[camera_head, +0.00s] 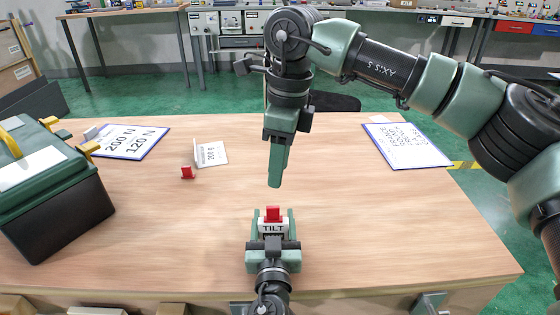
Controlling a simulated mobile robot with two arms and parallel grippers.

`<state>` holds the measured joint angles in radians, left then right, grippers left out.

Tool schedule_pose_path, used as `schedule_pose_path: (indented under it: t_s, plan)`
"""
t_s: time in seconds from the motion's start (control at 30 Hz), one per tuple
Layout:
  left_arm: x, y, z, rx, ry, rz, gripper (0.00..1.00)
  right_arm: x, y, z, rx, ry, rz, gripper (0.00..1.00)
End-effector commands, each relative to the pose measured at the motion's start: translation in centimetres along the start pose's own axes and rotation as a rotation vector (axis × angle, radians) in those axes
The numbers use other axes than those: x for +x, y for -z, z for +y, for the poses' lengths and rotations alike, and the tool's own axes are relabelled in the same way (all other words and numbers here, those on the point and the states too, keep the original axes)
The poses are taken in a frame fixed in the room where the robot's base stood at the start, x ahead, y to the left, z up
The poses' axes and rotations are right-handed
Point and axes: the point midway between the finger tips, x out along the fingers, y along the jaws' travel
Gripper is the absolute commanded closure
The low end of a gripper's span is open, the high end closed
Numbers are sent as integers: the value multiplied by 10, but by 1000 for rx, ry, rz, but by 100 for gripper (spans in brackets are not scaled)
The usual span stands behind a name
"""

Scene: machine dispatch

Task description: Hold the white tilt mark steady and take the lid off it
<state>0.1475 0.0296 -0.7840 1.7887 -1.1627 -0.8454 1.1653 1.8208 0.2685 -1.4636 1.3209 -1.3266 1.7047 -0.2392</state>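The white tilt mark (273,227), lettered TILT, is at the lower middle with a red lid (273,214) on its top. My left gripper (273,232) comes up from the bottom edge, with one finger on each side of the white tilt mark, and looks shut on it. My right gripper (277,180) hangs above and a little behind the red lid, fingers pointing down, apart from it. Its fingers overlap in this view, so their gap is hidden. Nothing shows in its tips.
A dark green case (60,205) with yellow latches stands at the left. A small red piece (187,172) lies by a white card (211,154). Clipboards lie at the back left (135,142) and back right (408,146). The wooden table (400,230) is clear at the right.

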Motion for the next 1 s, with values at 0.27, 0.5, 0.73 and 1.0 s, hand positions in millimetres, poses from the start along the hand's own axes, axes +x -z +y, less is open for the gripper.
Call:
schedule_pose_path:
  t_s: [0.27,0.5,0.73,1.0]
  plan:
    - [0,0,0,0,0,0,100,-4,1,0,-227,-2,-19,60]
    - [0,0,0,0,0,0,100,25,2,1,-238,-5,-17,60]
    - [0,0,0,0,0,0,100,70,0,1,-237,-4,-17,60]
    - [0,0,0,0,0,0,100,106,0,0,-235,-2,-17,60]
